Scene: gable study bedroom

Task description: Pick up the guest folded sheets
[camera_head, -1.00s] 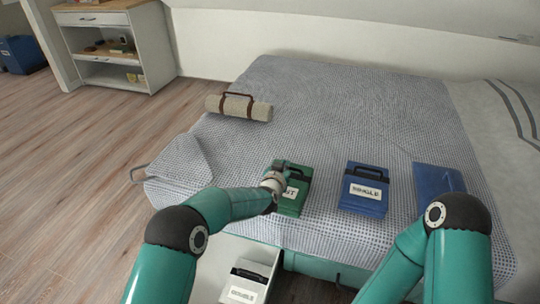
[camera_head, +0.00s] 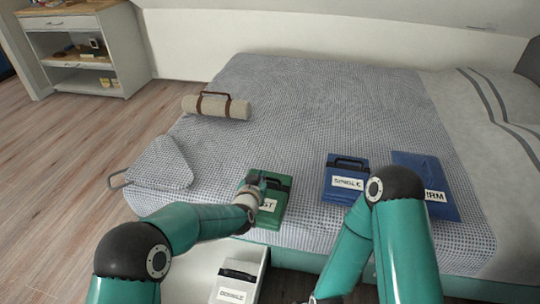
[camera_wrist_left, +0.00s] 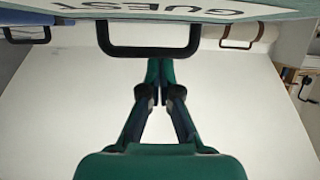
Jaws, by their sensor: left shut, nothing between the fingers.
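The guest folded sheets are a green pack (camera_head: 268,213) with a white label, partly covered by my left gripper and wrist. The pack lies at the near edge of the bed. In the left wrist view, its edge with the upside-down GUEST label (camera_wrist_left: 146,10) and its black handle (camera_wrist_left: 149,53) fill the top. My left gripper (camera_head: 256,186) is at the pack's handle side. In the left wrist view the gripper's fingers (camera_wrist_left: 160,68) are together and empty, close to the handle bar. Whether they touch it I cannot tell. My right gripper is out of view.
A blue SINGLE pack (camera_head: 343,181) and a blue FIRM item (camera_head: 425,178) lie to the right on the bed (camera_head: 300,110). A rolled beige blanket (camera_head: 217,107) lies farther back. An open white drawer (camera_head: 197,272) below holds another labelled pack (camera_head: 238,282).

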